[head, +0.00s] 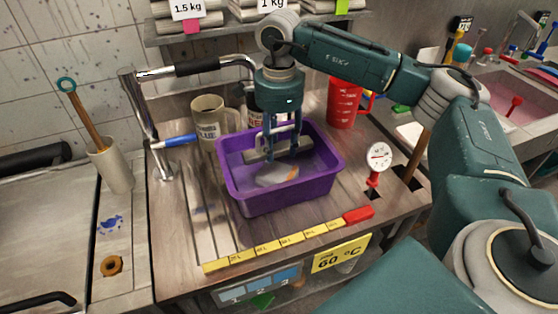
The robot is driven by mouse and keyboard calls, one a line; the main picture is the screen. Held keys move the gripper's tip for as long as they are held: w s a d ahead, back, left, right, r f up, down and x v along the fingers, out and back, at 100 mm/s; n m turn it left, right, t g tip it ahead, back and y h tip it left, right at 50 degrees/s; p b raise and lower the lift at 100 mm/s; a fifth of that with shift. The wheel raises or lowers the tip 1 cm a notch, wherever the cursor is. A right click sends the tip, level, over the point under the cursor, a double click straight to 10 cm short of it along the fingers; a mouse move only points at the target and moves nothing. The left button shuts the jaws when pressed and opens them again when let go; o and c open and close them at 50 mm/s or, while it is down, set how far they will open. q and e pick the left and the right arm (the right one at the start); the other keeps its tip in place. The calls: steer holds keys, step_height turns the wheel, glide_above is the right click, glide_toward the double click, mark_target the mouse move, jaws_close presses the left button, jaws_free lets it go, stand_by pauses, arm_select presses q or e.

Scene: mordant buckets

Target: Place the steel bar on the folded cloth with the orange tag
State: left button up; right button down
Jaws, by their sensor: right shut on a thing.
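My right gripper (281,153) reaches down into the purple tub (283,197), with its fingers around a grey steel bar (311,149). It is shut on the bar, which lies crosswise in the picture, near the back inside the tub. A pale folded cloth (272,177) with a small orange patch, which looks like the orange tag (293,172), lies lower in the tub, in front of and below the bar. I cannot tell whether the bar touches the cloth. My left gripper is not in view.
A beige mug (208,117) and a red jug (343,103) stand behind the tub. A dial thermometer (377,158) is at the right. A yellow strip (270,246) lies along the front edge. A metal rail (140,115) with a blue-ended lever rises at the left. Shelved folded cloths (190,27) are above.

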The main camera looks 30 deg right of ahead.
mark_target(279, 155)
step_height(279, 155, down, 2)
steer(key=shift+f, duration=0.15)
step_height(279, 155, down, 3)
steer(key=shift+f+p, duration=0.15)
steer(key=shift+p, duration=0.4)
steer(key=shift+f, duration=0.3)
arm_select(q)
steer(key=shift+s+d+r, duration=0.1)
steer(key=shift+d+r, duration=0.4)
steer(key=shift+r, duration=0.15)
arm_select(e)
steer(key=shift+f, duration=0.15)
steer(key=c, duration=1.1)
jaws_free()
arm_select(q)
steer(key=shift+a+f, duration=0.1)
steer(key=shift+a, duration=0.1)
